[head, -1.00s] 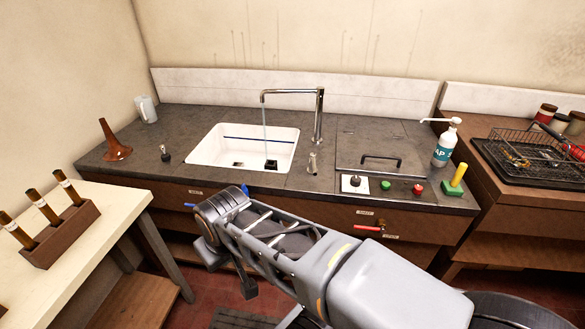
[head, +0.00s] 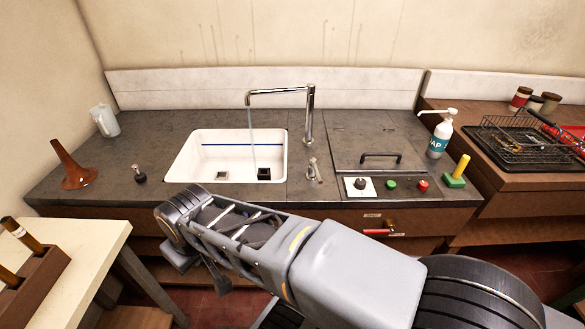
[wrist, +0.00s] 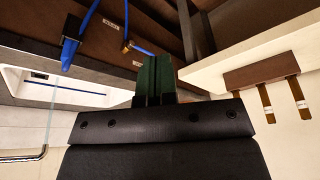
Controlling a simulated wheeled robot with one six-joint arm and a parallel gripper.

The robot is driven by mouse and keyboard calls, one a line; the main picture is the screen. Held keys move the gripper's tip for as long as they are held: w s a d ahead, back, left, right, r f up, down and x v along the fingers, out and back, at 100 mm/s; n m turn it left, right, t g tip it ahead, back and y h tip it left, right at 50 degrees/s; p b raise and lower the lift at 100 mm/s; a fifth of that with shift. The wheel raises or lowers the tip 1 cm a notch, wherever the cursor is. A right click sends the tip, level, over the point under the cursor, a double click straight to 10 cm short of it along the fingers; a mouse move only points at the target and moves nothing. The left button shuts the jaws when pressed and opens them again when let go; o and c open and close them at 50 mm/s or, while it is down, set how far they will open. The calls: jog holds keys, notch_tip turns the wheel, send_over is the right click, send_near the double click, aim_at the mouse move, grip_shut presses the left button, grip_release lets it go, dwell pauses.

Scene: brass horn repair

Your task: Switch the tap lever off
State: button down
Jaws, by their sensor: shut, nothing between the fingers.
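The chrome tap (head: 309,115) stands behind the sink's right side, its spout reaching left. A thin stream of water (head: 253,140) falls into the white sink (head: 182,163). A small chrome lever-like fitting (head: 313,169) stands on the counter in front of the tap. In the wrist view, a blue handle-like part (wrist: 69,54) and a second blue part with a brass fitting (wrist: 143,47) show by the brown cabinet front. My gripper (wrist: 155,62) is shut and empty, its dark green fingers together, apart from these parts. In the head view my arm hides the gripper and the cabinet front below the sink.
A red handle (head: 379,232) is on the cabinet front at right. The counter holds a soap bottle (head: 440,138), buttons and a jug (head: 105,121). A pale bench (head: 85,248) with a wooden rack (head: 40,285) stands at left; its edge also shows in the wrist view (wrist: 235,60).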

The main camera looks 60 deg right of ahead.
aim_at(317, 172)
jog(key=w+d+n+g+h, duration=0.3)
jog(key=d+g, duration=0.4)
jog(key=d, duration=0.7)
jog(key=w+d+n+g+h, duration=0.3)
jog(key=d+n+g+h, duration=0.3)
jog(key=d, duration=0.9)
jog(key=shift+w+d+r+g+h+p, duration=0.15)
jog(key=shift+d+r+g+h+p, duration=0.1)
jog(key=shift+g+h+p, duration=0.25)
jog(key=p+x, duration=0.1)
jog(key=x, duration=1.3)
jog(key=shift+f, duration=0.15)
jog(key=shift+w+t, duration=0.2)
jog(key=shift+t, duration=0.1)
